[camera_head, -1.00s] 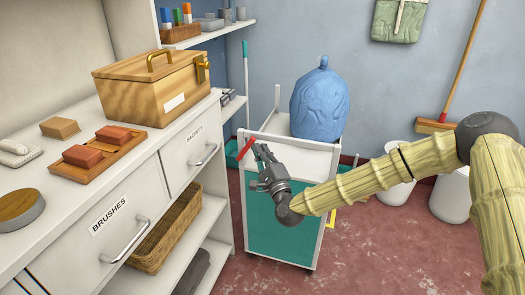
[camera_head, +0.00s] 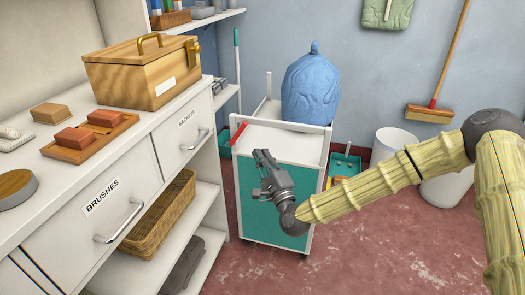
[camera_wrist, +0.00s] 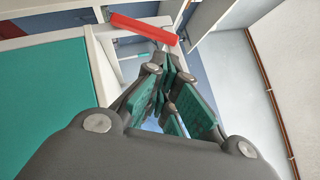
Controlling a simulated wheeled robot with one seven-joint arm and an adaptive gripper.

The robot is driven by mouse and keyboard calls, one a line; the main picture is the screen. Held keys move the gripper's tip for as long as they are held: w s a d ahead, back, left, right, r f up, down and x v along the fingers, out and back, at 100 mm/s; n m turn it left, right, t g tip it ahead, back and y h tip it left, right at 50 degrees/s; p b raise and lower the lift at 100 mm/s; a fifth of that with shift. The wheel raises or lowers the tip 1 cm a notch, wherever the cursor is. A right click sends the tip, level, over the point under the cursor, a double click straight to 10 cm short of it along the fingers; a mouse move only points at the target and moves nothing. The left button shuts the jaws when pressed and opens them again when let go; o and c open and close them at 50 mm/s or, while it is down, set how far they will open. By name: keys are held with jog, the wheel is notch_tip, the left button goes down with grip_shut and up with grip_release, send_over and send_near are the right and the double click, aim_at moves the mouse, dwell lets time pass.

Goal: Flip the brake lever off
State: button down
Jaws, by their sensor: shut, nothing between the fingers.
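The red lever (camera_head: 238,133), the only lever-like part I see and so probably the brake lever, sits at the top left corner of the white cart (camera_head: 308,163) with a teal front panel. It slants up to the right in the head view. In the wrist view the red lever (camera_wrist: 143,28) lies crosswise beyond the fingers, apart from them. My gripper (camera_head: 262,154) is in front of the cart's teal panel, just below and right of the lever. In the wrist view my gripper (camera_wrist: 168,66) has its fingers together with nothing held.
A blue bag (camera_head: 310,88) stands on the cart. The white drawer counter (camera_head: 150,165) stands close on the left, with a wooden box (camera_head: 140,75) on top. White bins (camera_head: 388,146) and a broom (camera_head: 431,112) are behind on the right. The red floor is clear in front.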

jog(key=shift+v, duration=0.75)
jog(key=shift+d, duration=0.15)
jog(key=shift+f+b, duration=0.2)
jog(key=shift+b, duration=0.15)
jog(key=shift+m, duration=0.4)
jog(key=shift+s+d+f+b, duration=0.15)
jog(key=shift+d+f+b, duration=0.6)
jog(key=shift+b, duration=1.15)
jog(key=shift+s+d+f+b, duration=0.15)
jog(key=shift+d+f+b, duration=0.55)
jog(key=shift+b, duration=1.15)
jog(key=shift+d+r, duration=0.2)
jog(key=shift+r, duration=0.05)
